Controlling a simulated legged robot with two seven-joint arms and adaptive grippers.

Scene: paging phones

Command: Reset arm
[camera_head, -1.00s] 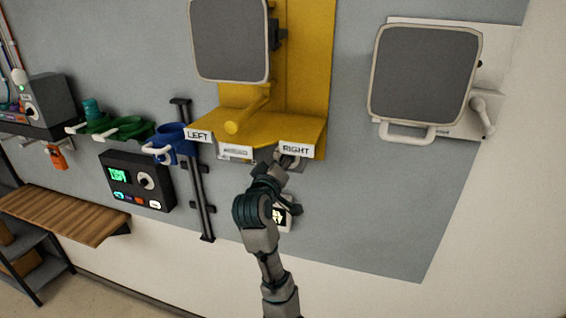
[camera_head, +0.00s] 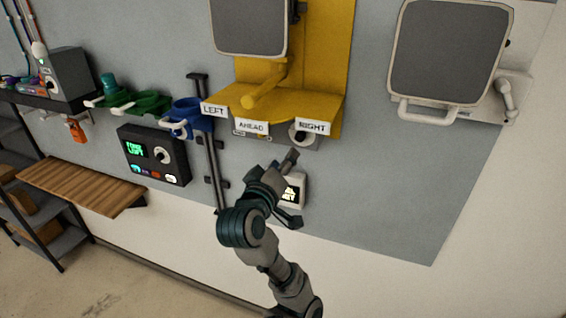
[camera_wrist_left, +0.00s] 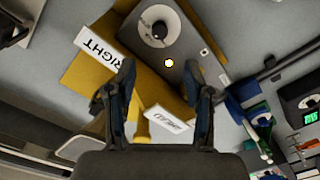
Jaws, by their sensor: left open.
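My left gripper (camera_head: 293,188) is open and empty below the yellow shelf (camera_head: 315,105), apart from it. In the wrist view its two fingers (camera_wrist_left: 160,78) are spread, with nothing between them. A round dark knob on a grey plate (camera_head: 304,138) sits under the RIGHT label (camera_head: 314,128); the wrist view shows the knob (camera_wrist_left: 159,30) beyond the fingertips. The LEFT label (camera_head: 213,110) and AHEAD label (camera_head: 251,127) are on the same shelf front. My right gripper is not in view.
A small white-framed sign (camera_head: 291,190) on the wall is partly hidden behind my gripper. A black control box (camera_head: 154,155), blue holder (camera_head: 188,120) and vertical rail (camera_head: 208,150) are to the left. A grey screen (camera_head: 448,55) hangs at right. Wall at lower right is clear.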

